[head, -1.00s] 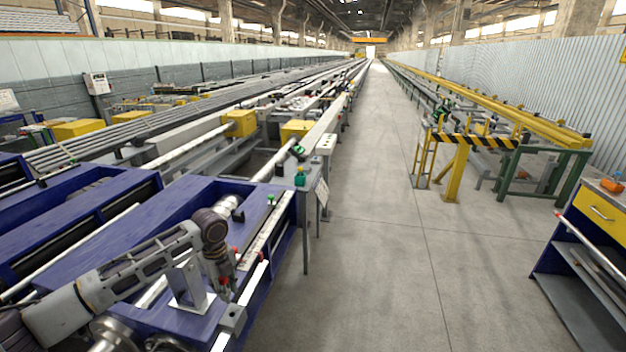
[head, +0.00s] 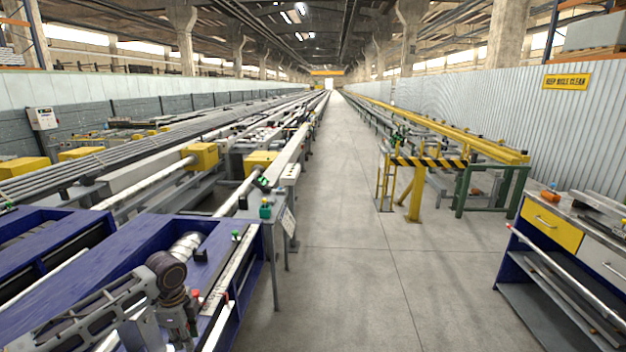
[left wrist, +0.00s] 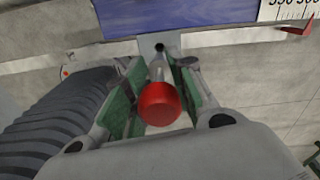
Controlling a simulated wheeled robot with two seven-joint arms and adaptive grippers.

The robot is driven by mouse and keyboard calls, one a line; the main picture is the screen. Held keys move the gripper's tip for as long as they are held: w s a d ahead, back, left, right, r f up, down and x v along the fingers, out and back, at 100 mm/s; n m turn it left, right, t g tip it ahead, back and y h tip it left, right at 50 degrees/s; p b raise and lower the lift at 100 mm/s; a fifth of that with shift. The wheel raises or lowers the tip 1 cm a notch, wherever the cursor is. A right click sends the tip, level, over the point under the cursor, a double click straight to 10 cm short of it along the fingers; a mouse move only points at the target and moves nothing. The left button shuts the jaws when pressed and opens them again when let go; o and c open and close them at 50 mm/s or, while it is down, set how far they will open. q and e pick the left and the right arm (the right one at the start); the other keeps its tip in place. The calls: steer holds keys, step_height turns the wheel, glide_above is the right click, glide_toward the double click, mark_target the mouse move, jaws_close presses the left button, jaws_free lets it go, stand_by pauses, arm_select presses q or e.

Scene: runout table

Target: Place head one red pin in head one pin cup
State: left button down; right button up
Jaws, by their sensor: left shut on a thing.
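The red pin (left wrist: 158,104) sits between the green-lined fingers of my left gripper (left wrist: 156,95) in the left wrist view. Its round red head faces the camera and its pale shank points away. A grey plate with a small dark round opening (left wrist: 160,47) lies just past the shank's far end. I cannot tell whether this is the pin cup or whether the shank touches it. In the head view my left gripper (head: 181,322) is low over the blue machine's right side; the pin is not clear there. My right gripper is not in view.
The blue machine frame (head: 92,292) fills the lower left. A workbench with a yellow drawer (head: 552,224) stands at the right. The concrete aisle (head: 340,270) between is clear.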

arm_select(q)
steer(key=n, duration=0.4)
steer(key=shift+n, duration=0.4)
steer(key=n, duration=0.4)
steer(key=shift+d+r, duration=0.1)
steer(key=shift+d, duration=0.15)
steer(key=s+d+f+n, duration=0.3)
steer(key=s+d+n, duration=0.2)
steer(key=d+n, duration=0.3)
steer(key=d, duration=0.3)
steer(key=shift+s+d, duration=0.15)
steer(key=shift+d, duration=0.25)
stand_by(0.4)
